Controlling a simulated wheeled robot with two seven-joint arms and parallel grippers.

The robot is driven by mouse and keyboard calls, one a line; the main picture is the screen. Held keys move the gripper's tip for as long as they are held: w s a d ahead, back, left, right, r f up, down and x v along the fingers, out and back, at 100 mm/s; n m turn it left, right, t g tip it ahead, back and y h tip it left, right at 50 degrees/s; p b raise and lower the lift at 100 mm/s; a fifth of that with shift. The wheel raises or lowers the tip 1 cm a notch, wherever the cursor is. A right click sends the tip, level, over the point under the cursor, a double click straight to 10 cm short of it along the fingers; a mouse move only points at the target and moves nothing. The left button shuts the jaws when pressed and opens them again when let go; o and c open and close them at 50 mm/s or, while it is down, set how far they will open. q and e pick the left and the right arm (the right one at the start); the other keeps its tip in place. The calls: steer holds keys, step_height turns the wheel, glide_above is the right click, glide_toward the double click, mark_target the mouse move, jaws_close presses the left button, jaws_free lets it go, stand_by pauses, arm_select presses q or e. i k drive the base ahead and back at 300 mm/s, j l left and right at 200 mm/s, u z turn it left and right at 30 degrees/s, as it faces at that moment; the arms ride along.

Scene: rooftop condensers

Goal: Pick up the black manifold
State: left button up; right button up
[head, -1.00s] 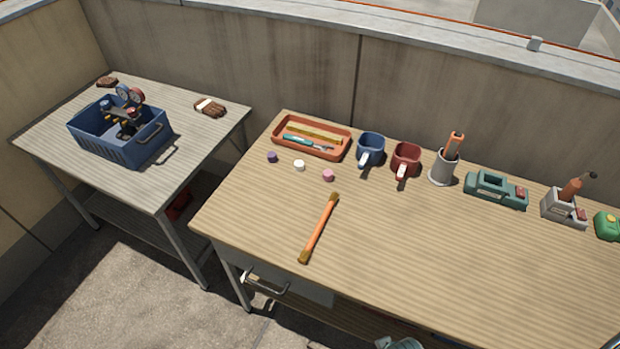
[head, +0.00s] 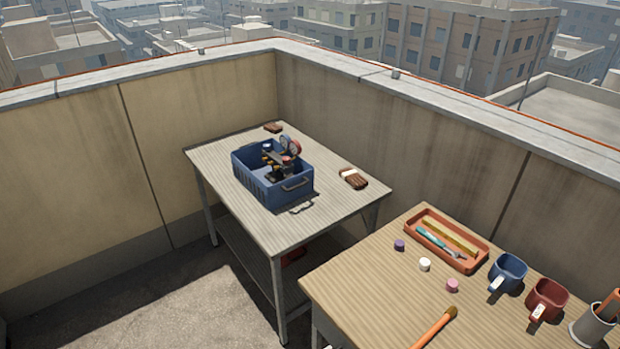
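The black manifold (head: 276,160), with round gauges (head: 290,146) on top, one of them reddish, sits inside a blue crate (head: 260,189). The crate stands on the smaller table (head: 235,158) in the corner of the parapet. The crate's walls hide the manifold's lower part. Neither of my grippers shows in the head view.
Two brown brushes (head: 353,178) (head: 273,127) lie on the same table near the crate. The larger table (head: 350,277) at lower right holds an orange tray (head: 475,260), small caps (head: 425,264), a blue mug (head: 508,272), a red mug (head: 546,300) and an orange-handled tool (head: 434,328). Bare floor (head: 150,305) lies at lower left.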

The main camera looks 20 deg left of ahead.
mark_target(280, 172)
steer(key=i+j+z, duration=0.2)
steer(key=j, duration=0.6)
steer(key=i+j+z, duration=0.25)
steer(key=j, duration=0.55)
steer(key=i+j+z, duration=0.2)
steer(key=j, duration=0.65)
steer(key=j+z, duration=0.2)
steer(key=j, duration=0.65)
